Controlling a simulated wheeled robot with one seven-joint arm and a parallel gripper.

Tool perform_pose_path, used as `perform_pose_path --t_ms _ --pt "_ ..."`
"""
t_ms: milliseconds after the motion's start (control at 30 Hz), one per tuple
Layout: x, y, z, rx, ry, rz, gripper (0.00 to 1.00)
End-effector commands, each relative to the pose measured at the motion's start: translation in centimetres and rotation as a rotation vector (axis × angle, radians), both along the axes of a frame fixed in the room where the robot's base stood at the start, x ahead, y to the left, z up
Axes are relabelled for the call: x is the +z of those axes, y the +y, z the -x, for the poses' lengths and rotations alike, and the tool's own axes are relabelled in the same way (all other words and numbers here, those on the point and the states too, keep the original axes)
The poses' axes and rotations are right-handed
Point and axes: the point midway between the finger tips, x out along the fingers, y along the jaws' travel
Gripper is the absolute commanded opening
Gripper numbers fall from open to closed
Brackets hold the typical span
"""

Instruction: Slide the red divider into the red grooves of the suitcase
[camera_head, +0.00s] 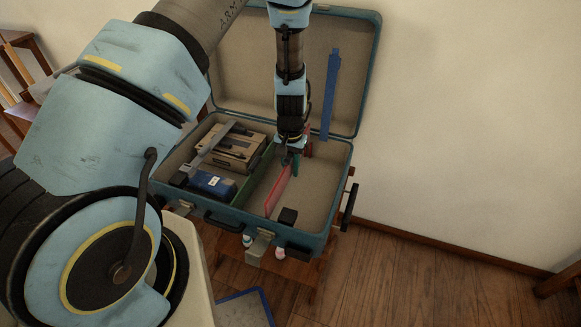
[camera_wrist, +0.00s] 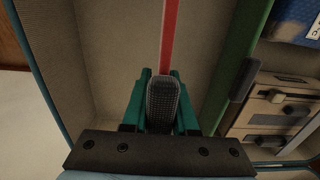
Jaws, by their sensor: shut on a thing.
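The open teal suitcase (camera_head: 328,214) has a beige lining. The red divider (camera_head: 277,191) is upright over its right part, roughly parallel to the green divider (camera_head: 258,172). My gripper (camera_head: 290,160) is shut on the red divider, near its far end. In the wrist view, my gripper's teal fingers (camera_wrist: 161,100) close around a dark ribbed grip (camera_wrist: 162,98), and the red divider (camera_wrist: 170,35) shows as a thin red strip beyond. A small red part (camera_head: 308,146) shows by the far wall, perhaps a groove. Whether the divider's edges sit in grooves cannot be told.
Left of the green divider lie a cardboard box (camera_head: 241,146) with dark tools and a blue box (camera_head: 211,184). A blue strip (camera_head: 331,95) stands against the open lid. The suitcase floor right of the divider is clear.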

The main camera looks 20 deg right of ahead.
Motion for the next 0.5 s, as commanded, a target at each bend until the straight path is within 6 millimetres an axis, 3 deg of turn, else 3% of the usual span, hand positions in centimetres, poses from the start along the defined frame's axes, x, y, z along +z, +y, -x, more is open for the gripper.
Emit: perform_pose_path --t_ms 500 --pt "-1.3 0.0 0.0 -0.001 0.0 0.0 0.0"
